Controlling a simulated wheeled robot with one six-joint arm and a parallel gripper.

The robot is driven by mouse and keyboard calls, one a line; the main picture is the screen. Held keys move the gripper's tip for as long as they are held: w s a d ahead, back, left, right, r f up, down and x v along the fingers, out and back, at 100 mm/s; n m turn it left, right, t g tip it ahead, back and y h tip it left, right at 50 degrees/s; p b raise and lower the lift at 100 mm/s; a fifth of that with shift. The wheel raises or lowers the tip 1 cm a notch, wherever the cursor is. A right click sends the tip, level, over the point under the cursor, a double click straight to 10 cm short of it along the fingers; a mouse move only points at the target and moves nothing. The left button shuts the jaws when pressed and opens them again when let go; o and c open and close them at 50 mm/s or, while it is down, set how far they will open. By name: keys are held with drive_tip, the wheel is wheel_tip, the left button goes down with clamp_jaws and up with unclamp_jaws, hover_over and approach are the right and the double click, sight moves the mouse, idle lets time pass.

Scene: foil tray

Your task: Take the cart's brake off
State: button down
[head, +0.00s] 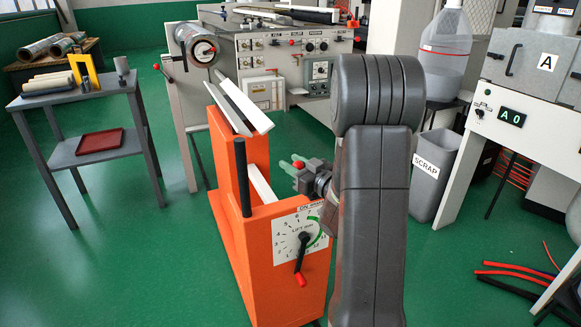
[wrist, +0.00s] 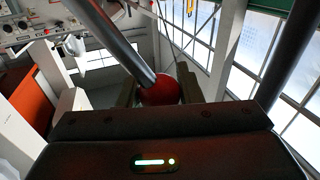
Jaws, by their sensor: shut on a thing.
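The orange cart (head: 265,250) stands in the middle of the head view. A partly hidden label at its top edge (head: 310,207) seems to read "ON BRAKE". My gripper (head: 297,163) is above the cart's top, beside this label. It is shut on a red ball knob (wrist: 160,90), which shows between the two fingers in the wrist view. A grey rod (wrist: 115,40) runs from the knob to the upper left there. In the head view the knob is a small red spot, and my arm hides much of what is below it.
The cart's front has a lift dial (head: 290,235) with a black, red-tipped crank (head: 300,265). A black upright bar (head: 241,175) stands at its left. A grey scrap bin (head: 434,178) is to the right, a side table (head: 85,105) to the left.

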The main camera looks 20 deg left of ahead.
drive_tip(key=shift+w+d+r+m, duration=0.2)
drive_tip(key=shift+w+d+m, duration=0.1)
drive_tip(key=shift+w+m, duration=0.1)
drive_tip(key=w+d+m+t+b, duration=0.1)
drive_tip(key=w+d+m+t, duration=0.4)
drive_tip(key=m, duration=0.9)
drive_tip(key=shift+w+d+f+y+b, duration=0.4)
drive_tip(key=shift+w+d, duration=0.75)
drive_tip(key=shift+w, duration=0.55)
drive_tip(key=c, duration=1)
unclamp_jaws()
drive_tip(key=shift+f, duration=0.1)
drive_tip(key=shift+d, duration=0.1)
drive_tip(key=v, duration=1.3)
drive_tip(key=shift+s+d+f, duration=0.15)
drive_tip(key=shift+s+d, duration=0.05)
drive_tip(key=shift+s, duration=0.05)
